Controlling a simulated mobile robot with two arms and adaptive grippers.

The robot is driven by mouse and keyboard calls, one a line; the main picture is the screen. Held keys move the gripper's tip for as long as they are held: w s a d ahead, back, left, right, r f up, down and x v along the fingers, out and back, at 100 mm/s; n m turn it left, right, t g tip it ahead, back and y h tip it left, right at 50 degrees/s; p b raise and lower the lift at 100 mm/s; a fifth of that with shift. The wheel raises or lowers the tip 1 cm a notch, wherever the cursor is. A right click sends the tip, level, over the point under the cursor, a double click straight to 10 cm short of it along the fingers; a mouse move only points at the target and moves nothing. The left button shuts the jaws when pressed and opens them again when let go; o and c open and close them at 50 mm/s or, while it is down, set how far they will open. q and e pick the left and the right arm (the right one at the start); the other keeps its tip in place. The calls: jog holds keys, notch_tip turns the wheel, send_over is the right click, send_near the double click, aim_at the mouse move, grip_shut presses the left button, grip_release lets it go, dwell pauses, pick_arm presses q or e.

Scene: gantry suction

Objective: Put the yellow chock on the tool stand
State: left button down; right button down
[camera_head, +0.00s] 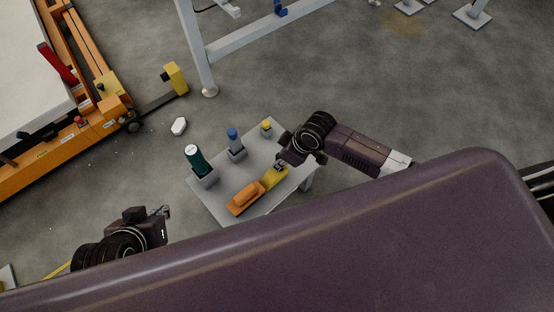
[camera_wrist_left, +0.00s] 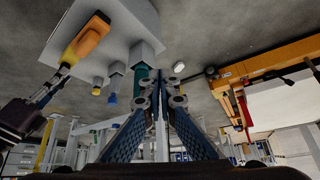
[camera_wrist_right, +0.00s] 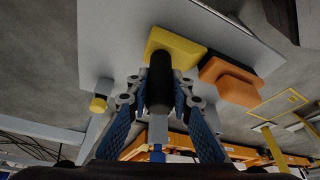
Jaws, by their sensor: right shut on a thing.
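The yellow chock (camera_head: 273,178) is at the right front part of the grey tool stand (camera_head: 217,208), beside the orange chock (camera_head: 241,201). I cannot tell whether it rests on the top or hangs just above it. In the right wrist view, the right gripper (camera_wrist_right: 160,98) is shut on a black handle (camera_wrist_right: 160,78) that meets the yellow chock (camera_wrist_right: 176,46). My left gripper (camera_head: 166,211) is left of the stand, shut and empty; its fingertips nearly meet in the left wrist view (camera_wrist_left: 161,92).
On the stand, a green bottle (camera_head: 193,160), a blue-topped tool (camera_head: 233,136) and a yellow-topped tool (camera_head: 266,124) sit in grey holders. A white object (camera_head: 179,126) lies on the floor. An orange frame (camera_head: 88,131) stands left and a grey gantry leg (camera_head: 197,50) behind.

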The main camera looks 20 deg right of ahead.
jog(key=shift+w+a+f, duration=0.3)
jog(key=shift+w+a, duration=0.05)
jog(key=shift+w, duration=0.05)
pick_arm(q)
jog(key=w, duration=0.1)
jog(key=w+d+r+t, duration=0.1)
jog(key=w, duration=0.1)
jog(key=w+r+t, duration=0.1)
jog(key=shift+w+d+r+h, duration=0.2)
jog(key=shift+r+h, duration=0.05)
jog(key=shift+h, duration=0.05)
jog(key=shift+b, duration=0.3)
pick_arm(e)
jog(key=c, duration=1.7)
grip_release()
jog(key=shift+f, duration=0.15)
